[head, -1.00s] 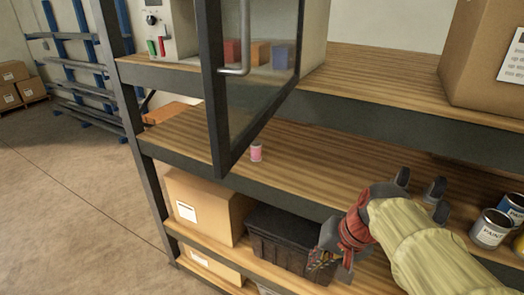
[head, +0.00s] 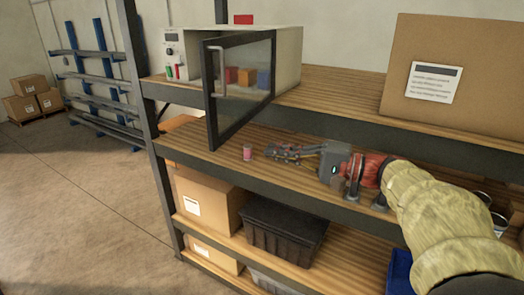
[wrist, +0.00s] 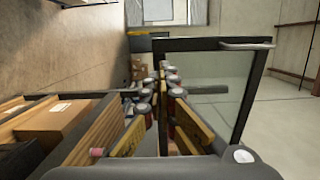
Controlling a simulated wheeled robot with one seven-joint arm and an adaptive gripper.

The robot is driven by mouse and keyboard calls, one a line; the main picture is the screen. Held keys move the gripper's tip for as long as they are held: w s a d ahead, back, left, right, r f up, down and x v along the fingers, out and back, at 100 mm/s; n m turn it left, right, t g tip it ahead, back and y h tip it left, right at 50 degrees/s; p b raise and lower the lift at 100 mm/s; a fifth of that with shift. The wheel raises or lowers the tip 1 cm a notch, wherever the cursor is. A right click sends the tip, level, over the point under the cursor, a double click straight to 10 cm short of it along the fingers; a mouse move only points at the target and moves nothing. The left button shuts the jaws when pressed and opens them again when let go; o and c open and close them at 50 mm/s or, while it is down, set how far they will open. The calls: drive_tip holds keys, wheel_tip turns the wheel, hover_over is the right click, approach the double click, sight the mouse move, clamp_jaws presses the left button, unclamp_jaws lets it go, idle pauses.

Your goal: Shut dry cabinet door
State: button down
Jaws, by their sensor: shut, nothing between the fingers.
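My gripper (head: 272,152) is shut and empty, pointing left over the middle shelf, below and right of the door. In the wrist view the shut fingers (wrist: 162,70) point forward, with the door frame (wrist: 248,95) to their right and the handle (wrist: 246,45) at its top. Contact with the door cannot be told.
A small pink can (head: 247,152) stands on the middle shelf just left of my fingertips. A large cardboard box (head: 400,75) sits on the upper shelf at right. A dark shelf post (head: 139,110) stands left of the cabinet. The floor (head: 80,200) at left is clear.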

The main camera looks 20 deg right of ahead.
sight(219, 142)
drive_tip(key=p+x, duration=0.3)
drive_tip(key=x, duration=0.9)
drive_tip(key=shift+a+p, duration=0.25)
drive_tip(key=shift+p, duration=0.1)
drive_tip(key=shift+w, duration=0.15)
